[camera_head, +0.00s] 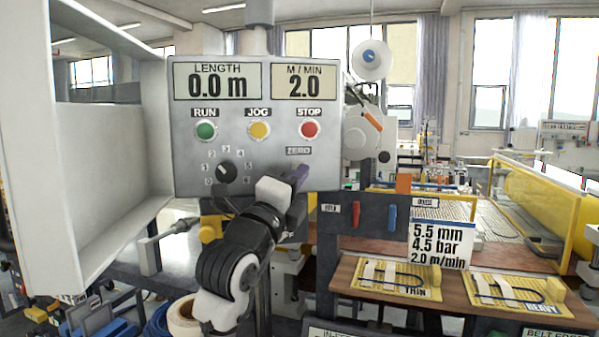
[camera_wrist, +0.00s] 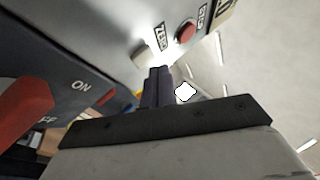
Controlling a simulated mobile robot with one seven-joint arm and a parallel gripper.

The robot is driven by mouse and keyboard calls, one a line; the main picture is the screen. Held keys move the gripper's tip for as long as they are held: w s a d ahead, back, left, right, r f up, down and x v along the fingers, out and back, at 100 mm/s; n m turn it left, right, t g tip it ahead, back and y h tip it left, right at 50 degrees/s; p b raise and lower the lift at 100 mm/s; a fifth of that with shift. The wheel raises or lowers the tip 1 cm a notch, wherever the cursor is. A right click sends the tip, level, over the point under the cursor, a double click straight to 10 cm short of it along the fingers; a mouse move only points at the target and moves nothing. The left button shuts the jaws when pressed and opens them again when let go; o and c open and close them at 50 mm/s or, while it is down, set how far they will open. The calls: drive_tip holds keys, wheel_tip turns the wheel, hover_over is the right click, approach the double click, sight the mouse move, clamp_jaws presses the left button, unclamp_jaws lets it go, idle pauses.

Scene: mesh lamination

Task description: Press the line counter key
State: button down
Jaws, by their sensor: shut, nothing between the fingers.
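The grey control panel (camera_head: 260,125) has a LENGTH display (camera_head: 217,82) reading 0.0 m. A ZERO label (camera_head: 298,151) sits at its lower right, below the red STOP button (camera_head: 309,129). In the wrist view a pale key (camera_wrist: 143,53) lies beside the ZERO label (camera_wrist: 161,38). In the head view the key is hidden, apparently behind my gripper (camera_head: 299,174). My gripper is shut and empty. In the wrist view its dark fingertips (camera_wrist: 158,71) point at the panel close to the key; I cannot tell whether they touch it.
Green RUN (camera_head: 206,130) and yellow JOG (camera_head: 258,130) buttons and a black dial (camera_head: 226,172) are on the panel. A dark switch box with a red handle (camera_head: 355,214) and blue handle (camera_head: 391,218) stands just right of and below my gripper. A grey cabinet stands left.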

drive_tip(key=s, duration=0.2)
drive_tip(key=s+d+b, duration=0.1)
drive_tip(key=s, duration=0.2)
idle(0.4)
drive_tip(key=shift+f, duration=0.1)
idle(0.5)
